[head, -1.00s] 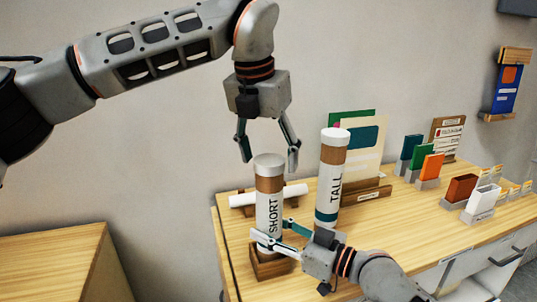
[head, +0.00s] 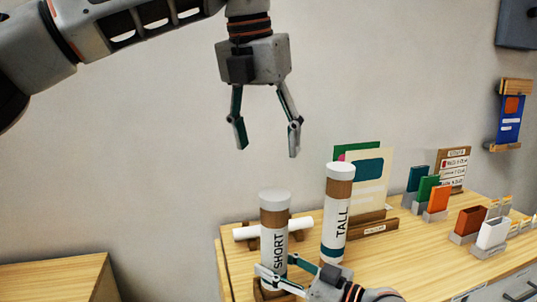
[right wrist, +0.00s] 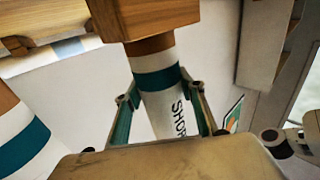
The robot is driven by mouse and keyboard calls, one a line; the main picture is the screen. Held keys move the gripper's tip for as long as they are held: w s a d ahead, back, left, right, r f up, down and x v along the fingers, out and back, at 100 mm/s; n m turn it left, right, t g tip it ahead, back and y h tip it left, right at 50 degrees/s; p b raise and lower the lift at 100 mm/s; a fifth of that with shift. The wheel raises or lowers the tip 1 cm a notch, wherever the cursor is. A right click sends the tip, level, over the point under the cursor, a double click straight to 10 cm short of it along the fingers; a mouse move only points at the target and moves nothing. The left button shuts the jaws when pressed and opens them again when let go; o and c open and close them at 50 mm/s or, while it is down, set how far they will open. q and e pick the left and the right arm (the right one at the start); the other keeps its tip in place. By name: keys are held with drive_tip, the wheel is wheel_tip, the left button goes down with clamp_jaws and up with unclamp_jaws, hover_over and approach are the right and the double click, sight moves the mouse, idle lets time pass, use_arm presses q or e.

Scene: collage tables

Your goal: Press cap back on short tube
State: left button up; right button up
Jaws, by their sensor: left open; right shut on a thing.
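The short tube (head: 273,240), white with a brown band and marked SHORT, stands upright in a wooden base (right wrist: 150,15) at the table's near left. A white cap (head: 275,197) sits on its top, with no gap that I can make out. My left gripper (head: 267,151) is open and empty, above the cap and apart from it. My right gripper (head: 275,266) is shut on the lower body of the short tube. In the right wrist view its fingers (right wrist: 158,90) lie on both sides of the tube, near the teal band.
The tall tube (head: 338,205) stands close to the right of the short one. A white roll (head: 250,232) lies on a wooden rack behind. Cards (head: 368,190) and small coloured holders (head: 438,202) stand farther right. The air around my left gripper is clear.

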drive_tip(key=o, duration=1.7)
drive_tip(key=v, duration=1.2)
drive_tip(key=shift+d+f, duration=0.1)
